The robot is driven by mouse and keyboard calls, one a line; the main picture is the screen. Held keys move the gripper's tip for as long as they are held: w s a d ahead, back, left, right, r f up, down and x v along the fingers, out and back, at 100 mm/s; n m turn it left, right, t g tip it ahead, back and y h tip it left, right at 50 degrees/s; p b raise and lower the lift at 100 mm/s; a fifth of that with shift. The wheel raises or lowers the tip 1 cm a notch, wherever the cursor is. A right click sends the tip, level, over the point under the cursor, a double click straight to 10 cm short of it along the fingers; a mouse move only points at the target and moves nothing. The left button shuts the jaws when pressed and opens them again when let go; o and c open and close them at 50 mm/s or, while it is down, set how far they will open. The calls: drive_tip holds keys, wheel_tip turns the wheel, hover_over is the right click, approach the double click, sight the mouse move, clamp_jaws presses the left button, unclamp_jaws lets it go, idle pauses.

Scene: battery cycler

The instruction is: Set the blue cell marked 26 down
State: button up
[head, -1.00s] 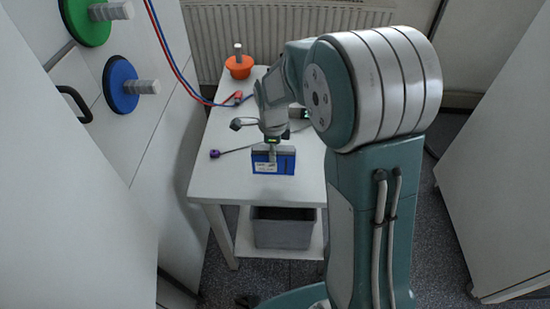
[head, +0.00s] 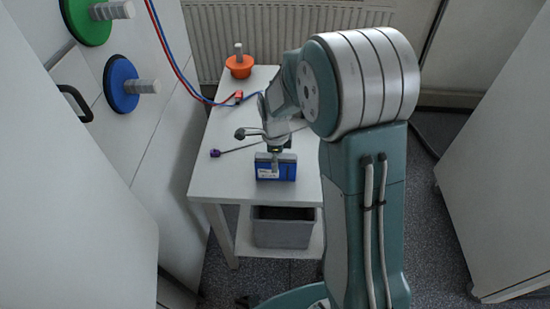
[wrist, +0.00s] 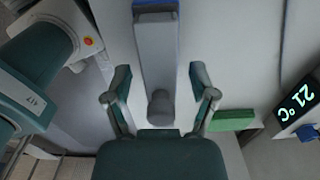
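The blue cell (head: 283,172) has a dark top, a grey handle (head: 275,158) and a white label too small to read in the head view. It appears to stand upright on the white table (head: 225,182), near the front edge. My gripper (head: 274,147) is just above it. In the wrist view my gripper (wrist: 160,92) has its two fingers spread, with gaps on either side of the handle's knob (wrist: 160,105). The cell's long grey top (wrist: 156,55) runs away from the knob, with a bit of blue at the upper edge.
A purple-tipped rod (head: 215,153) and red and blue leads lie on the table. A grey bin (head: 283,232) sits on the shelf below. A green block (wrist: 232,120) and a 21 °C display (wrist: 297,100) show in the wrist view.

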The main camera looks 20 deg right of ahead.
drive_tip(key=shift+r, duration=0.1)
wheel_tip(320, 180, up, 11)
drive_tip(key=shift+r, duration=0.15)
drive_tip(key=shift+s+r, duration=0.15)
drive_tip(key=shift+r, duration=0.4)
drive_tip(key=s+r+n+t, duration=0.2)
drive_tip(key=s+r+n, duration=0.2)
drive_tip(key=s+n, duration=0.6)
drive_tip(key=s+r+n+t, duration=0.3)
drive_tip(key=s+r+n, duration=0.2)
drive_tip(key=s+n, duration=0.6)
drive_tip(key=shift+s+d+n+t, duration=0.3)
drive_tip(key=shift+s, duration=0.15)
